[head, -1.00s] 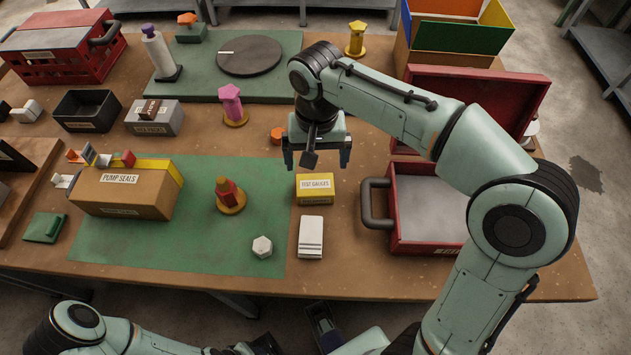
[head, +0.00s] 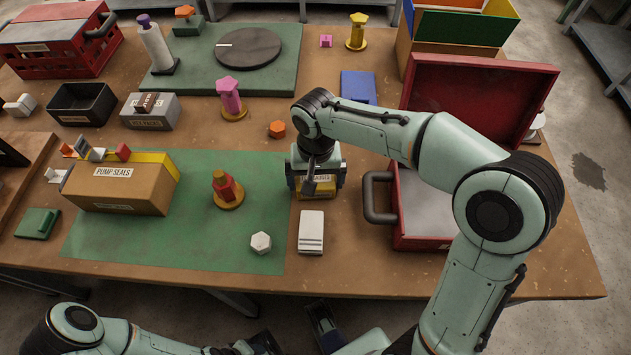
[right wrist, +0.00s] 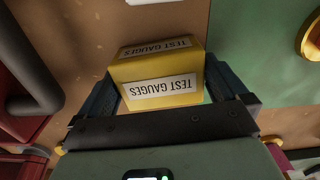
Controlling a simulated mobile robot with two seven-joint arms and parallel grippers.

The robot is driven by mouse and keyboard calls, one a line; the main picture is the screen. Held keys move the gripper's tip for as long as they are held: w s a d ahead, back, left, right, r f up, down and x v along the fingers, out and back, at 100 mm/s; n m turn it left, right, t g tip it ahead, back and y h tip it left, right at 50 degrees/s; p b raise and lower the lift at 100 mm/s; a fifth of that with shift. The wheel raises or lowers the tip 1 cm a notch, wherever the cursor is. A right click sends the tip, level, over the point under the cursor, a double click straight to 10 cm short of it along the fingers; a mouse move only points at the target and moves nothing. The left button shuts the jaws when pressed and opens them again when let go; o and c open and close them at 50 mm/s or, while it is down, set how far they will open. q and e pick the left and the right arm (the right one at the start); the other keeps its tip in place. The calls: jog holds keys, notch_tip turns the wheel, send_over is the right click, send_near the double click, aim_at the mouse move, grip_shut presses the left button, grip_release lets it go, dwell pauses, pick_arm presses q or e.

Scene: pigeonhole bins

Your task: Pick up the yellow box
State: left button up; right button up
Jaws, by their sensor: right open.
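The yellow box (head: 315,194), labelled TEST GAUGES, stands on the brown table, just right of the green mat. In the head view my right gripper covers much of it. My right gripper (head: 315,183) is over the box from above, open, with one finger on each side. The right wrist view shows the yellow box (right wrist: 157,74) between the two dark fingers of the right gripper (right wrist: 163,92). I cannot tell whether the fingers touch it. My left arm shows at the bottom left of the head view, but its fingertips cannot be made out.
A white box (head: 311,232) with stripes lies just in front of the yellow box. A red toolbox (head: 425,242) with a grey handle (head: 370,198) stands close on the right. A white hex piece (head: 261,243) and a red-and-yellow peg piece (head: 227,190) are on the green mat (head: 150,247).

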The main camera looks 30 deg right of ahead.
jog(key=shift+c, duration=0.3)
jog(key=c, duration=0.7)
jog(key=shift+r, duration=0.1)
